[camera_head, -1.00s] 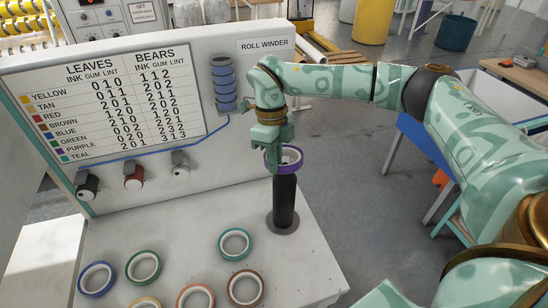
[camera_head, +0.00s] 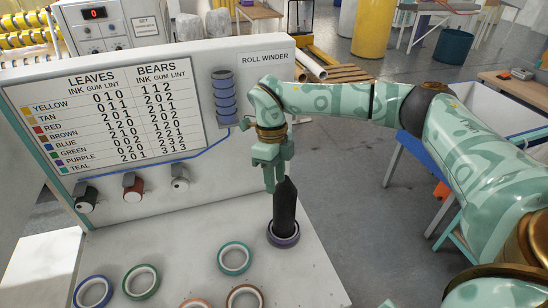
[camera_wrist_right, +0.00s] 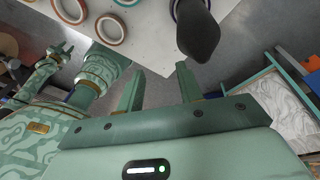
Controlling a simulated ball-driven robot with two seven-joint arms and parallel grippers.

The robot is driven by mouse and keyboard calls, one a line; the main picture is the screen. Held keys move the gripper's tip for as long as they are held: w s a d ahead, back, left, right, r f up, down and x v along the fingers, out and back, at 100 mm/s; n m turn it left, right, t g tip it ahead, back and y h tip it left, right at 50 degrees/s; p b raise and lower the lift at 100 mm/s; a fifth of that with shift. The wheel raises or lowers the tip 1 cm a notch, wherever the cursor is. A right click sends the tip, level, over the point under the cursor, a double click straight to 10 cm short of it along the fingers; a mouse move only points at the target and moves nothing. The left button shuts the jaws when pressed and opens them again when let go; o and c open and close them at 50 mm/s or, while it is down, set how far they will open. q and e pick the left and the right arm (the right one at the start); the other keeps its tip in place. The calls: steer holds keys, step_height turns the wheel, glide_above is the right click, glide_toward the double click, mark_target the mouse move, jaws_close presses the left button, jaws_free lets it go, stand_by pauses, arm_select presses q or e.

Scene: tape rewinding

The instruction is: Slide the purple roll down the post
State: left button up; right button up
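The purple roll (camera_head: 283,241) lies flat around the foot of the dark post (camera_head: 285,205) on the white bench top. My right gripper (camera_head: 275,186) is above and just left of the post's pointed top, clear of the roll. In the right wrist view its two fingers (camera_wrist_right: 157,92) are apart with nothing between them, and the post (camera_wrist_right: 200,35) stands beyond them. My left gripper (camera_wrist_right: 62,48) shows small at the left of the right wrist view, its fingers apart and empty. It is outside the head view.
A teal roll (camera_head: 234,258), a green roll (camera_head: 141,281) and a blue roll (camera_head: 93,292) lie loose on the bench, with other rolls at the front edge. A board with a chart (camera_head: 105,110) and knobs stands behind. A stack of blue rings (camera_head: 224,97) hangs on it.

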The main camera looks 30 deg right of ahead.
steer(key=v, duration=1.5)
steer(key=shift+r+p, duration=0.4)
